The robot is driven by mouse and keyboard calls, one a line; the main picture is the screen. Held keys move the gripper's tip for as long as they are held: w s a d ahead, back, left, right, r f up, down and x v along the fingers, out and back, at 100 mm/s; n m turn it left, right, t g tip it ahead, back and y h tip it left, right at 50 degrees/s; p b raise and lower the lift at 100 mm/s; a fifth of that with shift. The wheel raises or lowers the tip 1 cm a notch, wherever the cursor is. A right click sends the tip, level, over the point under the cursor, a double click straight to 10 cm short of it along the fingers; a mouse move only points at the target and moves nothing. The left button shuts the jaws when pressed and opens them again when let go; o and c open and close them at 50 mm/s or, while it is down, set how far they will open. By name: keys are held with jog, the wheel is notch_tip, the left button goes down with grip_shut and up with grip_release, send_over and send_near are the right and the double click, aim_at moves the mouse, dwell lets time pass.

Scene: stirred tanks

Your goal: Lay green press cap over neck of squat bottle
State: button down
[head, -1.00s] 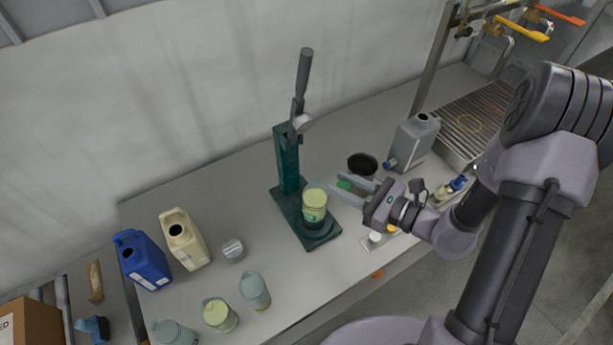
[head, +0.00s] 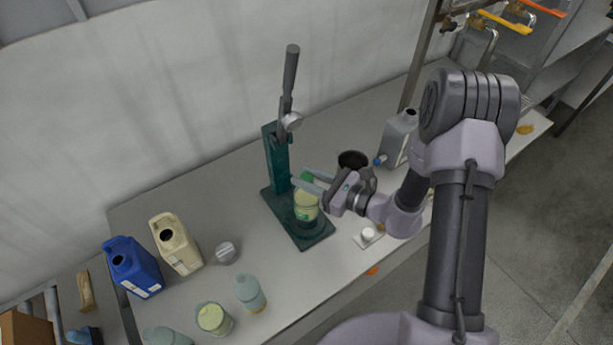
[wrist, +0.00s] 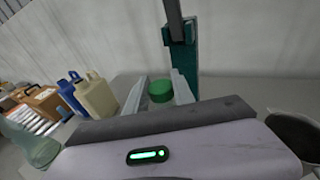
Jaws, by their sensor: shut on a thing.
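The green press cap (head: 307,178) is held between the fingertips of my gripper (head: 301,183), which is shut on it. The cap also shows in the wrist view (wrist: 161,91), upright between the two pale fingers. The squat bottle (head: 306,208), with pale yellow-green contents, stands on the base of the dark green press (head: 277,165). In the head view the cap appears over the top of this bottle. The fingers partly cover the bottle's top, so I cannot tell whether cap and neck touch. The bottle is hidden in the wrist view.
The press lever (head: 290,70) rises behind the bottle. A black bowl (head: 352,160) and a grey jug (head: 399,138) stand to the right. A blue jug (head: 132,267), a beige jug (head: 175,243) and several bottles stand at the left. A white item (head: 368,234) lies at the front edge.

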jog(key=shift+f, duration=0.3)
jog(key=c, duration=1.1)
grip_release()
jog(key=shift+o, duration=0.2)
